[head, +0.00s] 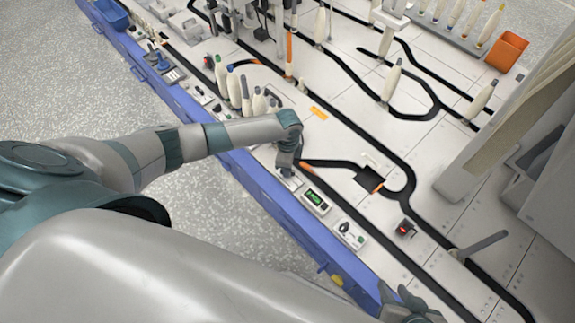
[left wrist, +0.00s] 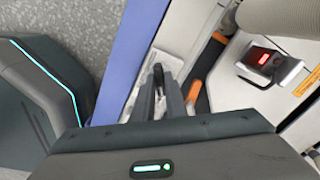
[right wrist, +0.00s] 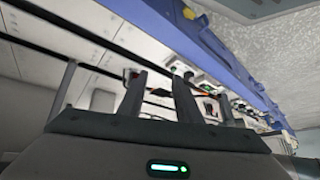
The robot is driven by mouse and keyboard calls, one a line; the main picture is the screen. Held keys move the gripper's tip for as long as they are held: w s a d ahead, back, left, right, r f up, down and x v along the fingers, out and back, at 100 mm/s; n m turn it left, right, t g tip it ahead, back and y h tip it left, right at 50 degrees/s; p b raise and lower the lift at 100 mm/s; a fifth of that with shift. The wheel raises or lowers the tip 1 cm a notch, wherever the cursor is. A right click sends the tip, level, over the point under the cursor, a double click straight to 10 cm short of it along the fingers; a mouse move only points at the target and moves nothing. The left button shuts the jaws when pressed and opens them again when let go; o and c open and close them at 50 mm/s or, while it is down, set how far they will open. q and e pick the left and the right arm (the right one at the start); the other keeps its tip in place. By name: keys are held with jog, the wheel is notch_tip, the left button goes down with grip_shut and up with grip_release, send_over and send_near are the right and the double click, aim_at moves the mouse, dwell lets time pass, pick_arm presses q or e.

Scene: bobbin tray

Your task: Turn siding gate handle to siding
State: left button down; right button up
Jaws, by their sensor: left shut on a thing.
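My left gripper (head: 287,172) points down at the front edge of the track table, over a small light housing. In the left wrist view the gripper (left wrist: 163,92) is closed around a thin dark handle (left wrist: 158,72), which I take to be the siding gate handle. The fingers hide most of it, so its angle is hard to read. An orange piece (head: 306,168) lies just right of the gripper, at the start of a dark track branch. My right gripper (right wrist: 158,92) is open and empty; its tips show at the bottom of the head view (head: 397,294).
A green-lit display box (head: 316,202) and a switch box (head: 350,235) stand to the right along the blue front rail (head: 262,200). Cream bobbins (head: 234,88) stand behind the left gripper. A red-lit box (head: 405,229) is further right. A tall grey machine (head: 500,140) stands right.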

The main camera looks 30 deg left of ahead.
pick_arm(q)
jog(key=n+p, duration=0.4)
jog(key=shift+r, duration=0.1)
jog(key=shift+n+p, duration=0.5)
jog(key=shift+p, duration=0.15)
pick_arm(e)
jog(key=s+d+f+g+h, duration=0.2)
jog(key=s+d+f+g, duration=0.1)
jog(key=d, duration=0.3)
jog(key=shift+s+f+g, duration=0.2)
jog(key=shift+g, duration=0.1)
pick_arm(q)
jog(key=c, duration=1.8)
grip_release()
jog(key=shift+w, duration=0.1)
